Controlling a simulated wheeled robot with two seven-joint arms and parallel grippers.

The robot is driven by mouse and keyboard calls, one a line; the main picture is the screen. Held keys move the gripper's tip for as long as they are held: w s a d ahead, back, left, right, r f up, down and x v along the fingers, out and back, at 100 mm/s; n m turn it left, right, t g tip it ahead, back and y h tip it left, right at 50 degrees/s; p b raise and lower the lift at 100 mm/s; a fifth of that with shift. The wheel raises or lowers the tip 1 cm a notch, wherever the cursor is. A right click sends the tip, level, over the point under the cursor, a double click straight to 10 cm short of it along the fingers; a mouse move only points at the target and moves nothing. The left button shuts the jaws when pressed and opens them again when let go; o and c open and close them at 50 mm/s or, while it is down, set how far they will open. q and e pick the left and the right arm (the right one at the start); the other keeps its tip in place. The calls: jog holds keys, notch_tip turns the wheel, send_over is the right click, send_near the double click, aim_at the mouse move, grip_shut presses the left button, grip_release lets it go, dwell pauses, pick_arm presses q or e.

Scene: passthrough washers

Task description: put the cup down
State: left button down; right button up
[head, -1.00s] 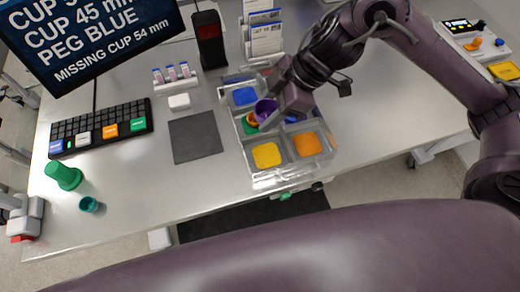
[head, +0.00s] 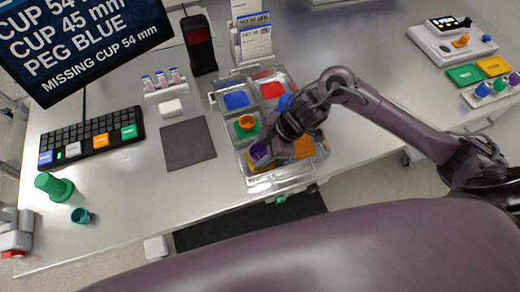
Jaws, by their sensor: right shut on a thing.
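The purple cup (head: 258,152) is at the front-left compartment of the clear tray (head: 262,183), over its yellow pad. My right gripper (head: 265,156) is shut on the cup, reaching in from the right. I cannot tell whether the cup touches the compartment floor; the gripper and arm hide part of it. An orange ring-like piece (head: 246,122) sits on the green pad in the compartment behind. Blue (head: 236,100), red (head: 271,90) and orange (head: 304,147) pads show in other compartments. My left gripper is not in view.
A dark square mat (head: 188,143) lies left of the tray. A green peg-like piece (head: 55,187) and a teal cup (head: 81,216) stand at the table's left front. A keyboard (head: 90,135) and a screen (head: 80,40) are at the left. Card holders (head: 254,40) stand behind the tray.

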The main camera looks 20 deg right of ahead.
jog(key=shift+f, duration=0.3)
jog(key=o, duration=0.7)
jog(key=shift+r, duration=0.1)
jog(key=shift+r, duration=0.25)
jog(key=shift+d+r, duration=0.25)
jog(key=shift+r, duration=0.05)
jog(key=b+v, duration=0.2)
jog(key=v, duration=0.9)
jog(key=shift+s+r, duration=0.1)
jog(key=shift+r, duration=0.05)
